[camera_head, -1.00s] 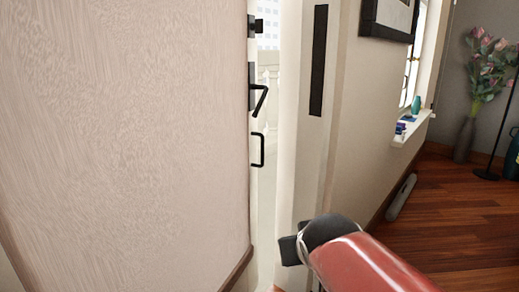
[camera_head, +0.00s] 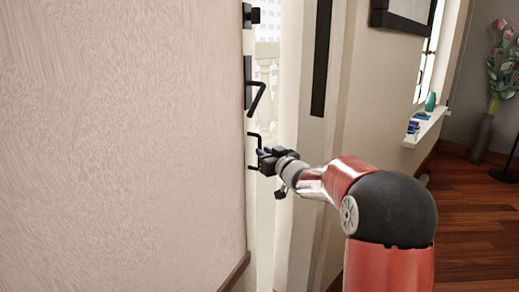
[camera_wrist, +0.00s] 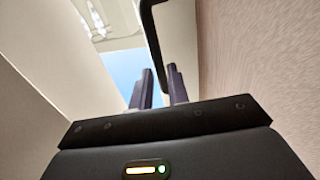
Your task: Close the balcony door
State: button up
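The balcony door is ajar, with a narrow bright gap showing a pale balustrade outside. Its black lever handle (camera_head: 257,99) is in the head view, with a black pull handle (camera_head: 251,138) below it. My gripper (camera_head: 262,158) is right at the pull handle, its tips overlapping the lower part. In the wrist view, my gripper's two dark fingers (camera_wrist: 160,88) stand a little apart. A black bar of the handle (camera_wrist: 152,35) runs down to the space between them. Whether the fingers press on it, I cannot tell.
A wide beige textured surface (camera_head: 120,140) fills the left. A white frame post (camera_head: 305,125) with a black strip stands right of the gap, close to my arm. A picture frame (camera_head: 402,14), a windowsill (camera_head: 428,128) with small items and a flower vase (camera_head: 482,138) are at right.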

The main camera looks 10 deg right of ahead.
jog(key=shift+x, duration=1.85)
grip_shut()
